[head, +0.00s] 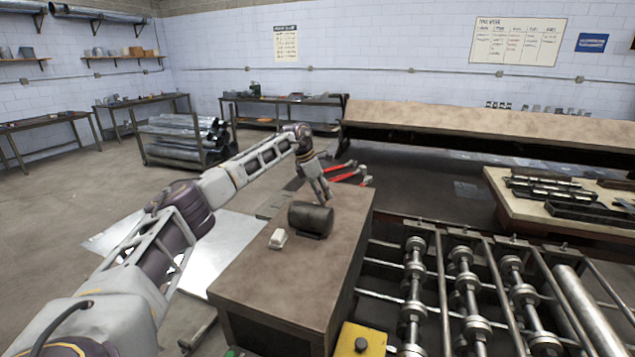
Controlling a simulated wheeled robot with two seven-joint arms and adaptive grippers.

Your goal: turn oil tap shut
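A dark cylinder (311,220) lies on its side on top of a brown cabinet (275,275); it looks like an oil tank. I cannot make out a tap on it; one may be too small to see or hidden. My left gripper (326,196) points down just behind the cylinder's right end, close to it. Whether its fingers touch anything, or are open or shut, is too small to tell. My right gripper is not in view.
Red-handled tools (342,170) lie behind my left gripper. Shafts with metal rollers (463,290) and a yellow box with a dark button (361,342) are at the right and front. The cabinet's front top is clear.

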